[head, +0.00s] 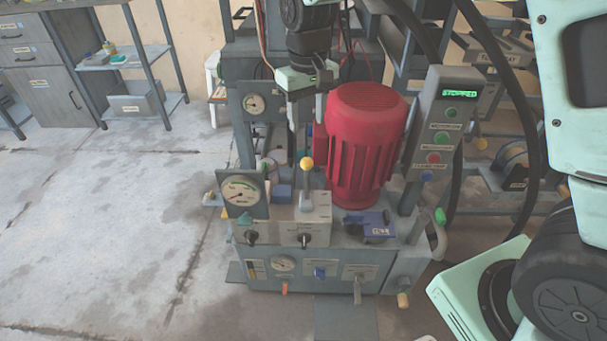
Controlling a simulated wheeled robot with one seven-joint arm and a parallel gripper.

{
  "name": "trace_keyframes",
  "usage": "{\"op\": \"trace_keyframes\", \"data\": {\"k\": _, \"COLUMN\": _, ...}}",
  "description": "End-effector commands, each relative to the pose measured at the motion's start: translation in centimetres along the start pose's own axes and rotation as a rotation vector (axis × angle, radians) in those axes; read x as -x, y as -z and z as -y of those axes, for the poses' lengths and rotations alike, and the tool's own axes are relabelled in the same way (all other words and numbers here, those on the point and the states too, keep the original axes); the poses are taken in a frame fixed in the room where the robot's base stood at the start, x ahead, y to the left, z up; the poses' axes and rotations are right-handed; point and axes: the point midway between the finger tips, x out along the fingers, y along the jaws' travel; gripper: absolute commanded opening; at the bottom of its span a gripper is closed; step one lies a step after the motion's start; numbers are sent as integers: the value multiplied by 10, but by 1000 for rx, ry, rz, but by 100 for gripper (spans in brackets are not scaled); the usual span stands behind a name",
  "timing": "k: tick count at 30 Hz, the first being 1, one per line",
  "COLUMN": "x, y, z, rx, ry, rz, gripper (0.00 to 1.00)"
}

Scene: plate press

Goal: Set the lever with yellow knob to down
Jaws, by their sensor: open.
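The lever has a round yellow knob (306,163) on a grey stem (305,188). It stands about upright on a grey valve block (312,218) at the front of the press machine. My gripper (306,122) hangs in the picture a little above the yellow knob, fingers pointing down. The fingers are apart and nothing is between them. The knob appears clear of the fingers; the exact depth gap is hard to tell.
A red motor (366,140) stands just right of the lever. A control panel (443,120) with a lit display is further right. A pressure gauge (241,192) sits left of the lever. Dark hoses hang at the right. The floor (100,220) at the left is clear.

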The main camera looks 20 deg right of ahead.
Motion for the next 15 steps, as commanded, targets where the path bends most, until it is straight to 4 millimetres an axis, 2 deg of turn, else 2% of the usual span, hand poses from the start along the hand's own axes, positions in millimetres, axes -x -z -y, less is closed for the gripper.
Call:
{"op": "trace_keyframes", "data": {"k": 5, "x": -27, "y": -1, "z": 0, "rx": 1, "ry": 0, "rz": 5, "gripper": 48}}
{"op": "trace_keyframes", "data": {"k": 15, "x": -98, "y": -2, "z": 1, "rx": 1, "ry": 1, "rz": 5, "gripper": 48}}
